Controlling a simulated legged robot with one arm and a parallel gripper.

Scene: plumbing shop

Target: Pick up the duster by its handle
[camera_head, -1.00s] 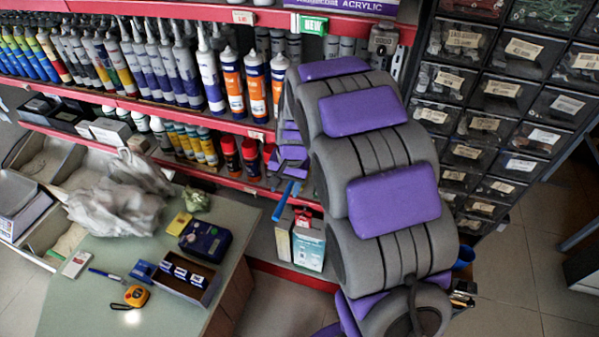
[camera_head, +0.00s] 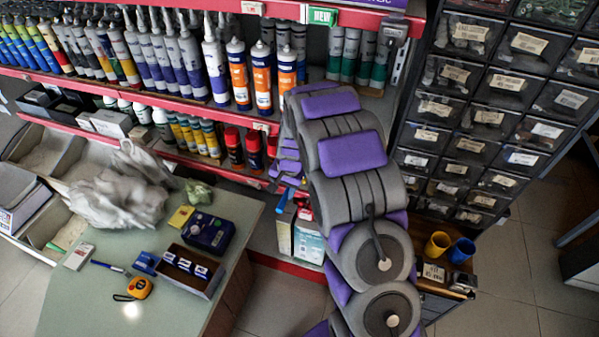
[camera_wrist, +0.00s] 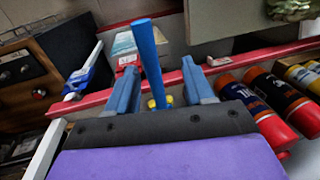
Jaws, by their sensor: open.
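In the wrist view a plain blue rod, which I take to be the duster's handle (camera_wrist: 148,58), stands between the two blue-grey fingers of my gripper (camera_wrist: 160,72). The fingers are open, with a gap visible on each side of the rod. Small yellow parts show near the rod's lower end. The duster's head cannot be made out. In the head view a short blue piece (camera_head: 284,199) shows beside my arm at the lower red shelf; I cannot tell whether it is the handle or a finger. My arm hides most of that area.
Spray cans (camera_wrist: 247,95) stand close on the right in the wrist view. A red shelf edge (camera_head: 195,165) runs behind my gripper. A counter (camera_head: 95,285) with a tape measure (camera_head: 139,287) lies left. Drawers (camera_head: 470,110) and yellow and blue cups (camera_head: 437,244) are right.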

